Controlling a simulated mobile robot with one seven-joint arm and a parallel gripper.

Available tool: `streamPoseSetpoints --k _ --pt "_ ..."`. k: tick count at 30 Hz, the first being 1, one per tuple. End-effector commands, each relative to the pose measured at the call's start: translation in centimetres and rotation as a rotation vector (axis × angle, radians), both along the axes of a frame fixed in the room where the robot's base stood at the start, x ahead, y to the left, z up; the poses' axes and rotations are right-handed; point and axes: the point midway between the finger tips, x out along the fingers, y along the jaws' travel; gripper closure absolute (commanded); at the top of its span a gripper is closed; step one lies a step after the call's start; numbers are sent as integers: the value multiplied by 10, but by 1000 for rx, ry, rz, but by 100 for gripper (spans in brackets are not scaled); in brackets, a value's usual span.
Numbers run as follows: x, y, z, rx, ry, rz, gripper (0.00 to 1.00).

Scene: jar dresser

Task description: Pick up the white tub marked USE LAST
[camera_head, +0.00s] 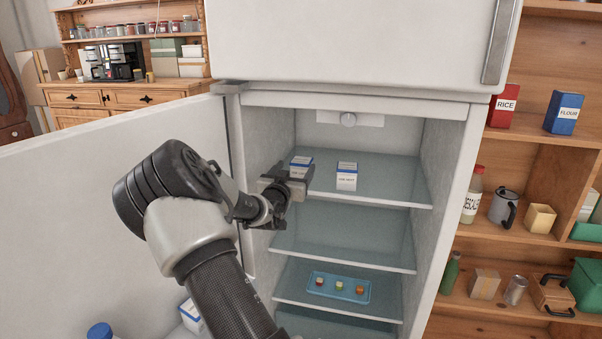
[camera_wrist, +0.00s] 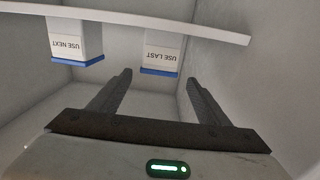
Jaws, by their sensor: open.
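The white tub marked USE LAST (camera_wrist: 162,50) has a blue band at its lid and appears upside down in the wrist view. In the head view it is the left tub (camera_head: 301,160) on the top fridge shelf, its lower part hidden by my gripper (camera_head: 297,187). A similar tub marked USE NEXT (camera_wrist: 76,45) stands beside it, to its right in the head view (camera_head: 347,178). In the wrist view my gripper (camera_wrist: 158,82) is open and empty. Its fingers point toward the USE LAST tub, which is ahead of the tips, not between them.
The top shelf (camera_head: 385,190) is bare right of the tubs. The fridge's side walls (camera_head: 447,165) enclose it, and its open door (camera_head: 110,190) stands at left. A blue tray (camera_head: 313,293) with small items lies on a lower shelf. Wooden shelves with goods stand outside at right.

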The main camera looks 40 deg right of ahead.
Motion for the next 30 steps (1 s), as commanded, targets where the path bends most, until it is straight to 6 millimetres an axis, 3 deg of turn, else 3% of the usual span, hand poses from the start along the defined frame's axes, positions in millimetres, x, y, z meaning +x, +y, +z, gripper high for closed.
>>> streamPoseSetpoints --k 18,27,30 --pt "42 -55 -4 -1 0 0 30" --pt "44 -58 -4 0 1 0 30" --pt "44 -58 -4 0 1 0 47"
